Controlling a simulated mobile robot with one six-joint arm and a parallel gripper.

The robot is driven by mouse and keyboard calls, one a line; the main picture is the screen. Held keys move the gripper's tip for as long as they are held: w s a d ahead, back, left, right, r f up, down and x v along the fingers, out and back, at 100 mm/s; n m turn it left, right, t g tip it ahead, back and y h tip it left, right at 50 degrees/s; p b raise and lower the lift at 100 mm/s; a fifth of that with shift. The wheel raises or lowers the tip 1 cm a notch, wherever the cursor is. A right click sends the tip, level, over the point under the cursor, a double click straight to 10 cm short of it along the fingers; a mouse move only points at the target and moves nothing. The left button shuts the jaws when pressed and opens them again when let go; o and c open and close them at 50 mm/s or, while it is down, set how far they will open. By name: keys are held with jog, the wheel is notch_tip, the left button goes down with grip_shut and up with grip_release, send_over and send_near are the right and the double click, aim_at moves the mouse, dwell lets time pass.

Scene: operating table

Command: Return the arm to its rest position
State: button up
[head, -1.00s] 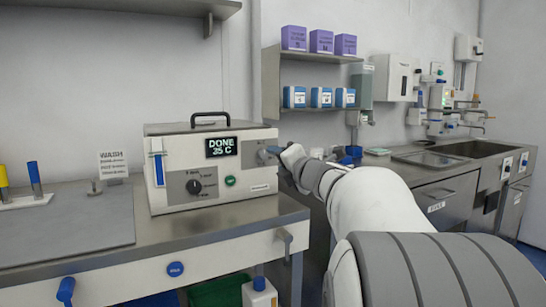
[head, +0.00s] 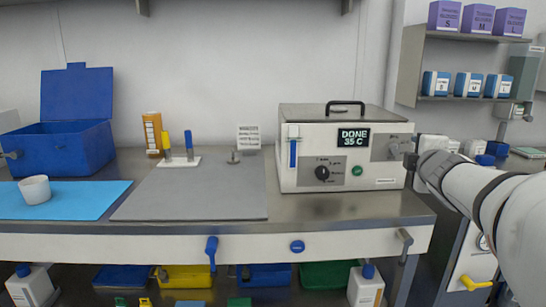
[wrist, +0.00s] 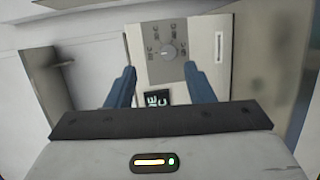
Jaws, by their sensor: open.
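My gripper (head: 412,160) is at the right end of the white bench unit (head: 300,178) in the head view, with my arm reaching in from the right. In the wrist view my gripper (wrist: 160,70) has its two blue fingers apart, with nothing held between them. The unit's display (head: 353,138) reads DONE 35 C. Whether my gripper touches the unit cannot be told.
On the bench are a grey mat (head: 195,195), a blue mat (head: 95,208) with a white cup (head: 35,189), and an open blue box (head: 65,145). Coloured bins stand below the bench.

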jog(key=s+a+f+m+g+y+p, duration=0.1)
jog(key=s+a+m+g+p, duration=0.5)
jog(key=s+a+p, duration=0.3)
jog(key=s+a+f+m+g+y+p, duration=0.2)
jog(key=s+a+m+g+p, duration=0.5)
jog(key=s, duration=0.9)
jog(key=a+m+p, duration=0.2)
jog(key=p, duration=0.2)
jog(key=shift+y, duration=0.3)
jog(key=shift+f, duration=0.1)
